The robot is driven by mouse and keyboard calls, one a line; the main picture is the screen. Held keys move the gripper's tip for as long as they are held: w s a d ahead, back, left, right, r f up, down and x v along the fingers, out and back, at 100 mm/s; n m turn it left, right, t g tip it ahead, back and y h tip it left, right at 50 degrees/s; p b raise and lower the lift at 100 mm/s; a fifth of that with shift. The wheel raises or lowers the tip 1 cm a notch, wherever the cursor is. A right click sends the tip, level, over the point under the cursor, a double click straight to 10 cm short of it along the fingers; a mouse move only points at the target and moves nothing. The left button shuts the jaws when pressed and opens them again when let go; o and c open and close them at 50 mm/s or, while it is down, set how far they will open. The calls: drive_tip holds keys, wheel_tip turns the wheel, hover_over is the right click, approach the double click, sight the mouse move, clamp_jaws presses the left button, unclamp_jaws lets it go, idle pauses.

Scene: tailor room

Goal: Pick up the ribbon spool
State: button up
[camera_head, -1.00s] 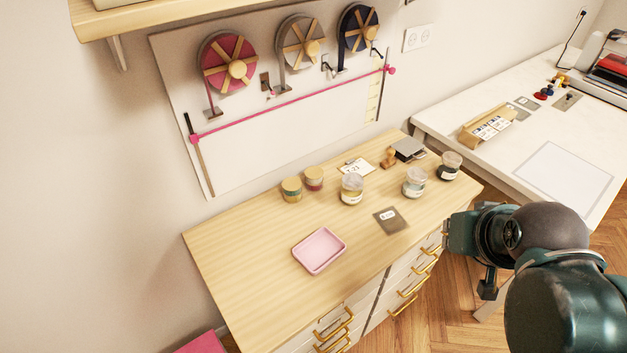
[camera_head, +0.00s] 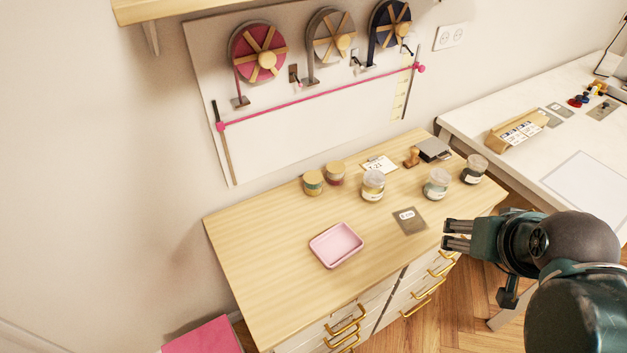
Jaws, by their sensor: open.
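Two small spools with wooden tops stand upright side by side at the back of the wooden cabinet top: a green-banded spool (camera_head: 313,183) and a red-banded spool (camera_head: 336,173). Three large ribbon reels hang on the wall board: pink (camera_head: 258,53), grey (camera_head: 331,35) and navy (camera_head: 391,25). I cannot tell which of these the task means. My gripper (camera_head: 446,235) is at the cabinet's right front edge, fingers pointing left. It is open and empty, well apart from the spools and reels.
A white table (camera_head: 520,165) stands at right. The cabinet's left part is clear.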

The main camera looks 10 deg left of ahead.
drive_tip(key=shift+w+a+r, duration=0.1)
drive_tip(key=w+a+r+n+g+y+p, duration=0.1)
drive_tip(key=w+a+r+n+p, duration=0.25)
drive_tip(key=w+a, duration=0.3)
drive_tip(key=n+g+y+p, duration=0.3)
drive_tip(key=n+g+p, duration=0.3)
drive_tip(key=n+p, duration=0.65)
hover_over(314, 176)
drive_tip(key=d+b, duration=0.2)
drive_tip(key=d, duration=0.1)
wheel_tip(314, 176, down, 11)
drive_tip(key=n, duration=0.2)
drive_tip(key=shift+n, duration=0.4)
drive_tip(key=shift+w, duration=0.1)
drive_tip(key=shift+a+f+y, duration=0.15)
drive_tip(key=shift+a+f, duration=0.05)
drive_tip(key=shift+f, duration=0.35)
drive_tip(key=shift+a+f+y, duration=0.15)
drive_tip(key=shift+a+f, duration=0.05)
drive_tip(key=shift+f, duration=0.3)
